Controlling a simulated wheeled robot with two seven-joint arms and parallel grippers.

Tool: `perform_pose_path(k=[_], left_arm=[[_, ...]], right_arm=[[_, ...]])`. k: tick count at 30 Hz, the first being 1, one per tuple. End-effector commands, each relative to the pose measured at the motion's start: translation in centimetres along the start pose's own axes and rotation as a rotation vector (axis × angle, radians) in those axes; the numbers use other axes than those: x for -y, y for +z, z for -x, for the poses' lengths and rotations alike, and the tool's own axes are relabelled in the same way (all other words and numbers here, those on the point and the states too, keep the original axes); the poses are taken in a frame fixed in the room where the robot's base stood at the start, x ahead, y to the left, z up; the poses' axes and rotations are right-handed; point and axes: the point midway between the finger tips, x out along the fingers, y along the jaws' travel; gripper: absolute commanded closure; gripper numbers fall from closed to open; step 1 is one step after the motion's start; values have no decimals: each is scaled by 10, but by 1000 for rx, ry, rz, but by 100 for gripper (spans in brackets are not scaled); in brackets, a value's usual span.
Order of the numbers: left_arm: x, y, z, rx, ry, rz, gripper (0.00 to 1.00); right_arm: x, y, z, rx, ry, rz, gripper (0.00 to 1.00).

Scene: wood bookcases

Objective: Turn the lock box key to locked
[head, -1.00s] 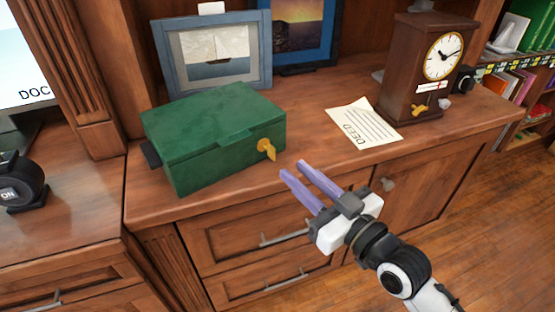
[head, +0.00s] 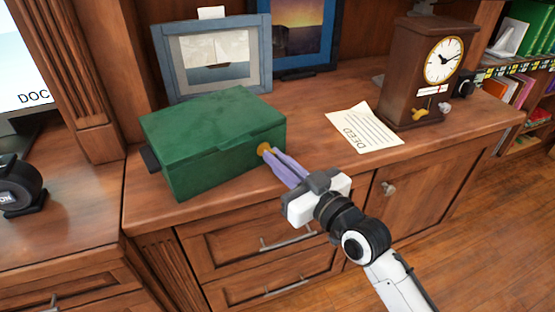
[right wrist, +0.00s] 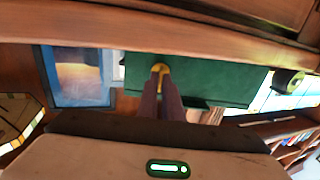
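The green lock box (head: 210,140) sits closed on the wooden cabinet top. It shows upside down in the right wrist view (right wrist: 215,85). Its gold key (head: 264,149) is in the right part of the front face; its round top shows at the fingertips in the right wrist view (right wrist: 160,68). My right gripper (head: 270,155) reaches in from the lower right, its purple fingers close together on the key's bow. The fingers hide most of the key, so its exact angle is hard to tell. My left gripper is not in view.
A deed paper (head: 364,128) lies right of the box, and a wooden clock (head: 425,75) with its own gold key stands beyond it. Framed pictures (head: 213,55) lean behind the box. Drawers with handles (head: 288,240) are below the cabinet edge.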

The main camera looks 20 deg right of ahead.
Motion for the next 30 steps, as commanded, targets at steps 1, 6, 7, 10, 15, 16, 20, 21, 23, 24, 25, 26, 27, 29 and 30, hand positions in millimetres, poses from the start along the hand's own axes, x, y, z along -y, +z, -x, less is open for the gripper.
perform_pose_path(k=[1, 6, 7, 10, 15, 16, 20, 21, 23, 24, 25, 26, 27, 29, 30], left_arm=[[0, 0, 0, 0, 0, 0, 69], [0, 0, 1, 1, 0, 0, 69], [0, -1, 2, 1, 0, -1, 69], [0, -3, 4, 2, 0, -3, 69], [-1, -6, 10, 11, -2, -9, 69], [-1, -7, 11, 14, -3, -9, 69], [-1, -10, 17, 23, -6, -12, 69], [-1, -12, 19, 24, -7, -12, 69], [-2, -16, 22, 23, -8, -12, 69], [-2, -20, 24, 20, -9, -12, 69], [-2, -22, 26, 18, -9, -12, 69], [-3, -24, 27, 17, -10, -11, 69], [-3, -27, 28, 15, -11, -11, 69], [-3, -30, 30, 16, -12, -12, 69], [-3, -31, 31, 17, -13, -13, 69]], right_arm=[[0, 0, 0, 0, 0, 0, 100], [0, 0, 0, 0, 0, -5, 100], [0, -1, 0, 0, 0, -9, 100], [0, -2, 0, 0, 0, -30, 100], [0, -3, 0, 1, 0, -106, 100], [0, -4, 0, 1, 0, -127, 100], [-1, -4, 0, 2, 0, -227, 100], [-1, -4, 0, 2, 0, -263, 100], [-1, -4, 0, 3, 0, -318, 100], [-2, -4, 0, 2, 0, -356, 100], [-2, -4, 0, 2, 1, -384, 100], [-2, -4, 0, 2, 1, -414, 100], [-2, -4, 0, 2, 1, -452, 100], [-2, -4, 0, 1, 1, -510, 100], [-2, -3, 0, 2, 1, -547, 100]])
